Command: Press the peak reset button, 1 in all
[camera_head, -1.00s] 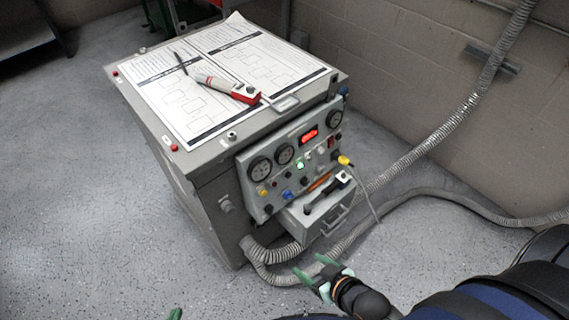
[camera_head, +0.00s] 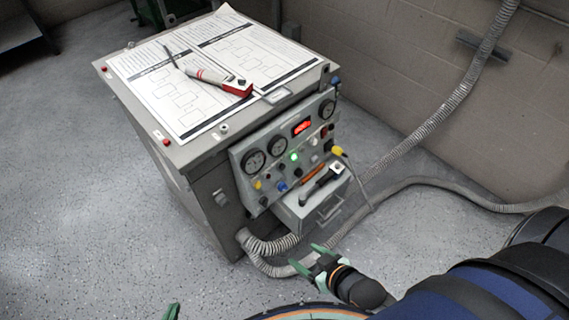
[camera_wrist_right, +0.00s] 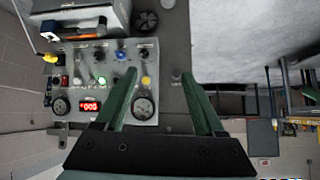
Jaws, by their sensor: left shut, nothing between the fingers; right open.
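The control panel (camera_head: 290,150) is on the front of the grey cabinet (camera_head: 190,160), with dial gauges, a lit red display (camera_head: 301,127), a lit green button (camera_head: 294,157) and several small coloured knobs and buttons. I cannot read the labels to tell which is the peak reset button. My right gripper (camera_head: 313,262) is open and empty, in front of and below the panel. In the right wrist view its fingers (camera_wrist_right: 162,90) are spread, with the panel (camera_wrist_right: 105,62) behind and to the left, seen upside down. Only a green tip of my left gripper (camera_head: 172,312) shows, shut, at the bottom edge.
A drawer or box (camera_head: 312,203) juts out below the panel with tools on top. A yellow plug (camera_head: 338,151) with a cable sits at the panel's right. Corrugated hoses (camera_head: 420,182) run to the wall. A sheet and red-white tool (camera_head: 215,79) lie on the cabinet top.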

